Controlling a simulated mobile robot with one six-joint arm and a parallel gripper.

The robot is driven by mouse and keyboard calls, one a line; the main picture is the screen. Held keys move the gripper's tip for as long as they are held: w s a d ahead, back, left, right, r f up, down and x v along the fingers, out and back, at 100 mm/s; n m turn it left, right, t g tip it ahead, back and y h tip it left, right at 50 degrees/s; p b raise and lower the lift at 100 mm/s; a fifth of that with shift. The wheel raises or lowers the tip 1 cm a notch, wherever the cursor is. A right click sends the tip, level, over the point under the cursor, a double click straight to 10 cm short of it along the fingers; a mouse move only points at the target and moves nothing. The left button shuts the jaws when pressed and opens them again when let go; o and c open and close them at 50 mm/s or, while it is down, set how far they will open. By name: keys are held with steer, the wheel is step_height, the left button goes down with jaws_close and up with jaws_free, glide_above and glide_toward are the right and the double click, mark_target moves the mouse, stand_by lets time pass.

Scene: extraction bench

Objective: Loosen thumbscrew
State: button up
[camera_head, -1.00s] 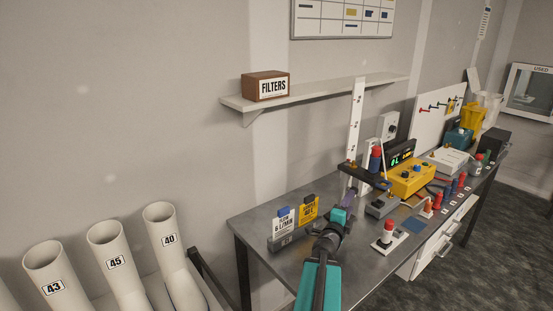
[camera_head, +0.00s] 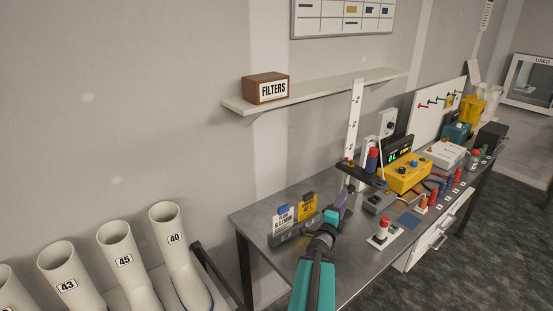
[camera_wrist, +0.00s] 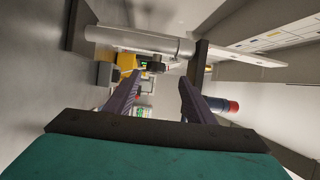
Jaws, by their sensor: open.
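A white upright post (camera_head: 353,125) with a dark holder arm (camera_head: 362,176) stands at the back of the bench. A small brass-coloured spot (camera_head: 349,162) shows at the holder's left end; I cannot tell for sure whether it is the thumbscrew. A blue, red-capped cylinder (camera_head: 372,160) stands in the holder, and it also shows in the wrist view (camera_wrist: 221,104). My gripper (camera_head: 346,192) is just below and in front of the holder. In the wrist view my gripper (camera_wrist: 160,83) is open, with nothing between its purple fingers.
A grey block with tags (camera_head: 293,232) stands left of my gripper. A red-topped item (camera_head: 382,232) on a white base and a yellow box (camera_head: 408,176) stand to the right. A shelf (camera_head: 320,91) hangs above. White boots (camera_head: 182,250) stand at left.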

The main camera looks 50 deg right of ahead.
steer(key=w+a+r+n+t, duration=0.3)
steer(key=w+a+r, duration=0.1)
steer(key=w, duration=0.3)
steer(key=w+a+r+n+t+h+b, duration=0.1)
steer(key=w+a+r+n+t, duration=0.3)
steer(key=w+r, duration=0.2)
steer(key=w+a+r+n+t+b, duration=0.1)
steer(key=w+a+r+n+t, duration=0.2)
steer(key=w+r, duration=0.3)
steer(key=shift+w+a+n+t, duration=0.4)
steer(key=shift+w+a+t, duration=0.15)
steer(key=shift+w, duration=0.9)
steer(key=shift+s+f, duration=0.1)
steer(key=shift+s, duration=0.05)
